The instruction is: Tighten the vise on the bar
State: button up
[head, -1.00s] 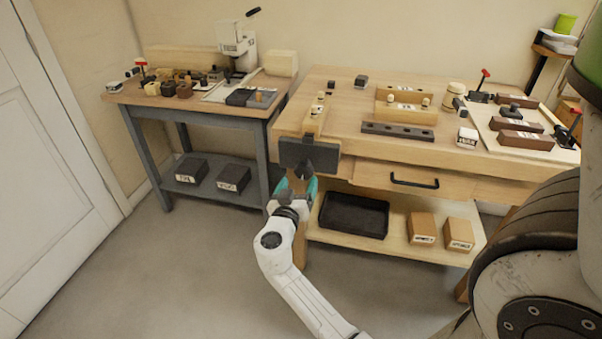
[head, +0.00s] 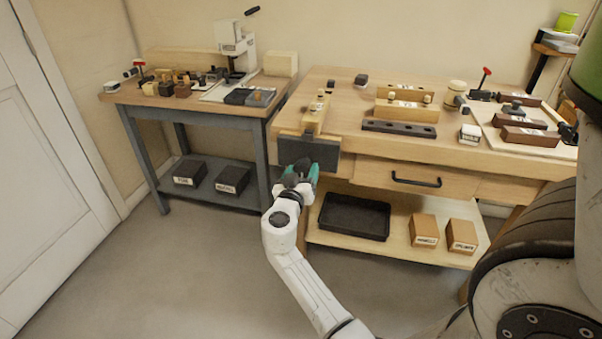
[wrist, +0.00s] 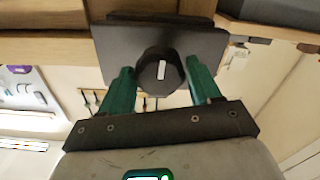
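The vise is at the bench's front left corner; its dark front jaw plate (head: 322,153) faces me. In the wrist view the plate (wrist: 212,45) carries a dark round knob (wrist: 160,70) with a white mark. My gripper (head: 304,172) is at the front of the plate. In the wrist view its teal fingers (wrist: 157,75) are apart, one on each side of the knob, with narrow gaps showing. The head view hides the knob behind my gripper.
A drawer with a black handle (head: 416,182) is right of the vise. Below, a shelf holds a black tray (head: 354,217) and two brown boxes (head: 425,230). A grey side table (head: 190,113) with tools stands left. The floor in front is clear.

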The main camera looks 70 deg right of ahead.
jog(key=c, duration=0.6)
jog(key=shift+f+m+b, duration=0.15)
jog(key=shift+m+b, duration=0.85)
jog(key=shift+b, duration=1)
jog(key=shift+m+b, duration=0.5)
jog(key=shift+b, duration=0.35)
jog(key=shift+m+b, duration=1.4)
jog(key=shift+b, duration=1.15)
jog(key=o, duration=0.9)
